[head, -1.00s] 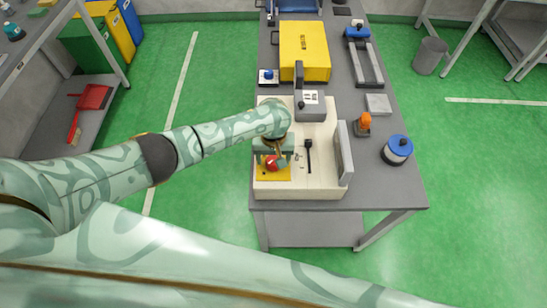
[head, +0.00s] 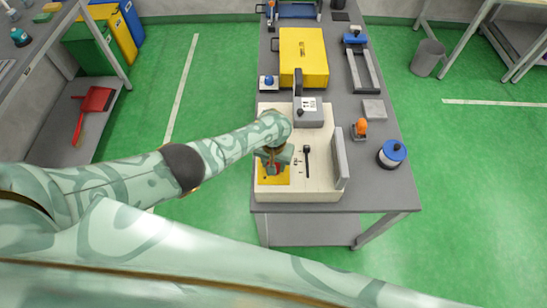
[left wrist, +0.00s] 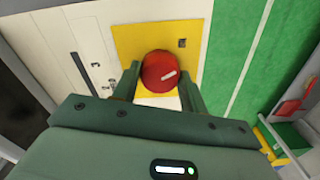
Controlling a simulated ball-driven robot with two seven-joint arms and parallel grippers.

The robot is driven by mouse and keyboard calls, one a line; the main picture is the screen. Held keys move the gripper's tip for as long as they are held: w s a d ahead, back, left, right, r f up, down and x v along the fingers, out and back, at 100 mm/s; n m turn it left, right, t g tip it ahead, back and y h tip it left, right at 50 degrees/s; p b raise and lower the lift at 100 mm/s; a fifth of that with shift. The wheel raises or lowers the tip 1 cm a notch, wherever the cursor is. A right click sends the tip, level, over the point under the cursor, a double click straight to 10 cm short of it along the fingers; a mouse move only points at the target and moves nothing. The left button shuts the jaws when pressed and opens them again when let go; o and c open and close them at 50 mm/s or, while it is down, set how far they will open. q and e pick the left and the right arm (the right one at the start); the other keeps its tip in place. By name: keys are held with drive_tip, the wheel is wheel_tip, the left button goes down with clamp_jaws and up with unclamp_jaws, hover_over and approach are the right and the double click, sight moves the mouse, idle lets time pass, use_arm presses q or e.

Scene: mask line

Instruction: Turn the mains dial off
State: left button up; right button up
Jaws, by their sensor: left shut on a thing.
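The mains dial is a round red knob (left wrist: 157,68) with a white mark on a yellow plate (left wrist: 190,28), clear in the left wrist view. Its white mark points right and slightly up there. My left gripper (left wrist: 158,82) is shut on the dial, one green finger on each side. In the head view the gripper (head: 273,161) covers most of the dial, and the yellow plate (head: 276,180) shows at the near left of a cream machine panel (head: 318,191). My right gripper is in neither view.
A black lever (head: 306,160) and a grey upright guard (head: 340,163) stand right of the dial. A grey boxy unit (head: 309,116) and a yellow box (head: 304,57) lie beyond. An orange-topped device (head: 360,128) and a blue-topped spool (head: 392,153) stand on the bench's right side.

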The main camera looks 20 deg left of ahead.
use_arm(q)
drive_tip(key=m, duration=0.7)
drive_tip(key=shift+p, duration=0.3)
drive_tip(key=m, duration=0.4)
drive_tip(key=shift+f+m, duration=0.1)
drive_tip(key=shift+m, duration=1.5)
drive_tip(key=shift+s+m, duration=0.1)
drive_tip(key=shift+m, duration=0.2)
drive_tip(key=o, duration=1)
